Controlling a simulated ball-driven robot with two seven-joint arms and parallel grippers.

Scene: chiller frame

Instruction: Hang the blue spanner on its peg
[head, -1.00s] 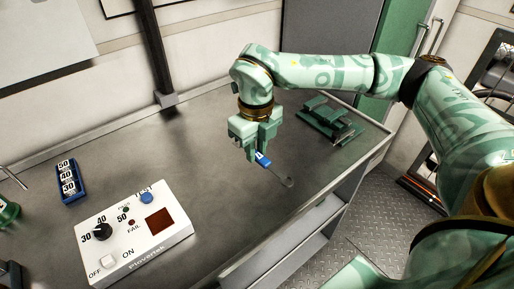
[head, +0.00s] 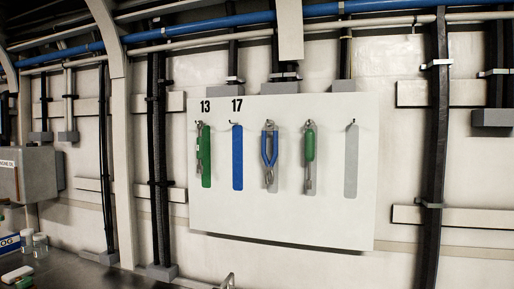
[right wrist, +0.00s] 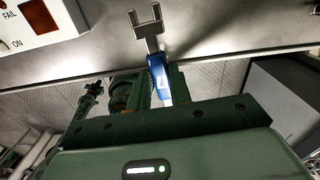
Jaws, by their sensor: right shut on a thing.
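The blue spanner (right wrist: 158,75) has a blue handle with a pale mark and a grey forked metal head (right wrist: 146,20). My right gripper (right wrist: 157,92) is shut on its handle in the right wrist view, with the head pointing away from the jaws. In the head view, the peg (head: 237,123) under the number 17 is bare above a blue painted outline (head: 237,158) on the white tool board (head: 290,222). A small metal tip (head: 229,281) shows at the bottom edge; I cannot tell what it is. My left gripper is not in view.
Green-handled tool (head: 205,150), blue-handled pliers (head: 270,150) and a green-handled screwdriver (head: 309,145) hang beside the bare blue outline. A grey outline (head: 351,165) at the right is also bare. The white control box (right wrist: 35,18) shows in the right wrist view.

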